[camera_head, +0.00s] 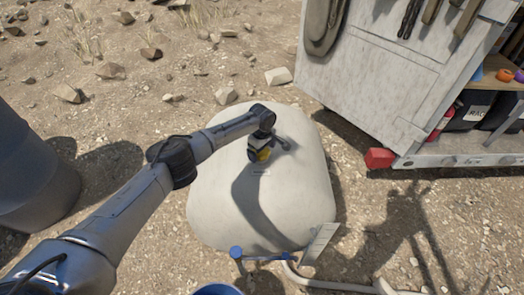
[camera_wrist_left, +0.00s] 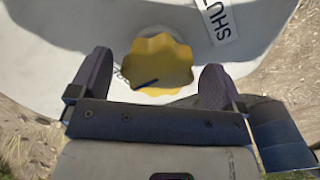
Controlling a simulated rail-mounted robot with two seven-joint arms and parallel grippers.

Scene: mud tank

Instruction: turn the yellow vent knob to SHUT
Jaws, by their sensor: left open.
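The yellow vent knob (camera_head: 264,155) sits on top of the pale rounded tank (camera_head: 215,205), partly hidden by my left gripper (camera_head: 258,152). In the left wrist view the knob (camera_wrist_left: 158,62) has a scalloped rim and a dark pointer mark aimed toward the lower left. A white label reading SHUT (camera_wrist_left: 218,20) shows upside down at the upper right of the knob. My left gripper (camera_wrist_left: 153,85) is open, with one dark finger on each side of the knob's near part. Gaps show beside the knob; I cannot tell the height difference. My right gripper is not in view.
A blue valve handle (camera_head: 237,253) and a pale hose (camera_head: 330,284) lie at the tank's front. A white cabinet (camera_head: 370,75) with a red corner block (camera_head: 380,158) stands at the right. A grey barrel (camera_head: 30,170) stands at the left. Rocky ground lies behind.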

